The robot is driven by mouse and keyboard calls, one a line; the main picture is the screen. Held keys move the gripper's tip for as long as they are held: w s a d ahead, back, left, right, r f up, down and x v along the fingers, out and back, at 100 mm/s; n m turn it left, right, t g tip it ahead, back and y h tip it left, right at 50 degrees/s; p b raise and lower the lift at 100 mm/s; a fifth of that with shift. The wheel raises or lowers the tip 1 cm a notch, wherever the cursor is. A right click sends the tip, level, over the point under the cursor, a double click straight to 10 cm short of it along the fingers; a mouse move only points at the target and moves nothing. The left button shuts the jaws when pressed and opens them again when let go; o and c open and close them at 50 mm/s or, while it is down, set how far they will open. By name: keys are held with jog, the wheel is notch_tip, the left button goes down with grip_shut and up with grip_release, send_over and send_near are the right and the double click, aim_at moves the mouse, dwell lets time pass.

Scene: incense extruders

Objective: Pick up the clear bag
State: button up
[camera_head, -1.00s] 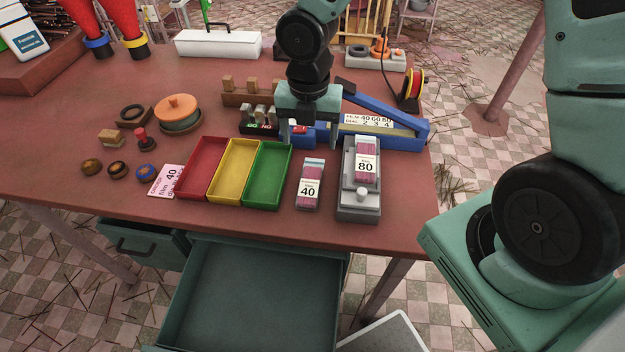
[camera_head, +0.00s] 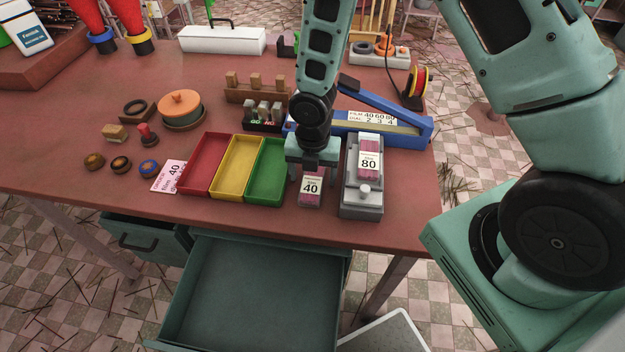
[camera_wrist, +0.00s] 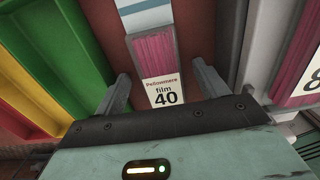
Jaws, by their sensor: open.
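A clear bag of pink sticks with a white "film 40" label (camera_head: 311,188) lies on the table, right of the green tray. Its upper part is hidden by my gripper in the head view. The bag also shows in the wrist view (camera_wrist: 154,52), between the finger lines. My gripper (camera_wrist: 161,78) is open and over the bag, one finger to each side. I cannot tell how far above the table the fingertips are. A second bag, labelled 80 (camera_head: 370,158), lies on a grey device just to the right.
The grey device (camera_head: 361,209) stands close to the right of the bag. The green tray (camera_head: 264,199) is close to the left, beside yellow and red trays. A blue sealer-like arm (camera_head: 385,105) lies behind. An open drawer (camera_head: 250,290) juts out below the table's front edge.

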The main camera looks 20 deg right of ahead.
jog(key=shift+f, duration=0.1)
jog(key=c, duration=1.1)
